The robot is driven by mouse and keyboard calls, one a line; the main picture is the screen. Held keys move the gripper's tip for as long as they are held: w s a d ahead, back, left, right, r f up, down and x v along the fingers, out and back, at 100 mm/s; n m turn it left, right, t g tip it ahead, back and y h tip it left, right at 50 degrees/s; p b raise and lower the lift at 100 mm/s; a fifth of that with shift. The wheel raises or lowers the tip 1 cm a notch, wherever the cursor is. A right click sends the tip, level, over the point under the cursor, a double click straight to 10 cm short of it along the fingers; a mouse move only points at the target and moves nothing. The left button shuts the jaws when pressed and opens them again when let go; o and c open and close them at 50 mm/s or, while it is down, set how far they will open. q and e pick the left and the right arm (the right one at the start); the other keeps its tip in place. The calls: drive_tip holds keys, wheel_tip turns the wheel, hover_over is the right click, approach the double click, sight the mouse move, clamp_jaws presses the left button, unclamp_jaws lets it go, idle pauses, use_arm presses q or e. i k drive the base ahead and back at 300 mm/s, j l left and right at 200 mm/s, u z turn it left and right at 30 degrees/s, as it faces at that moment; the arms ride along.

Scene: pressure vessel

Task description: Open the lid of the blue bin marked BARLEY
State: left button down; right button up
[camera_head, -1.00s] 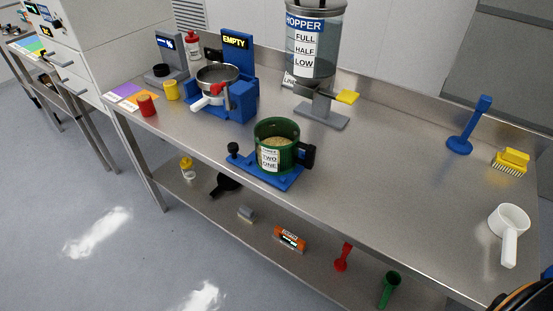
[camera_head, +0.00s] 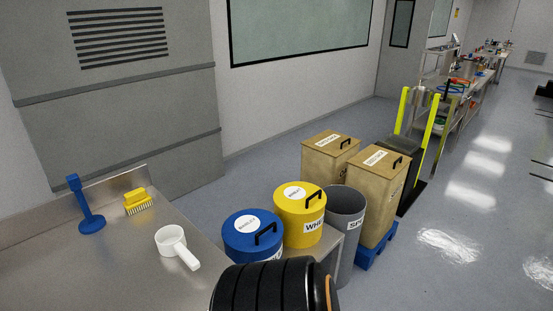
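The blue bin (camera_head: 238,249) stands just past the right end of the steel table. Its round blue lid (camera_head: 236,228) is on, with a black handle (camera_head: 265,234) and a white round label that looks like BARLEY but is small. A black ribbed part of my own arm covers the area in front of the bin and hides its lower body. Neither gripper is in view.
A yellow bin (camera_head: 290,205) with a lid stands right beside the blue one, then an open grey bin (camera_head: 345,215) and tan lidded boxes (camera_head: 330,158). Open floor lies right.

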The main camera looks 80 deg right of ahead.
sight(249, 230)
drive_tip(key=z, duration=2.15)
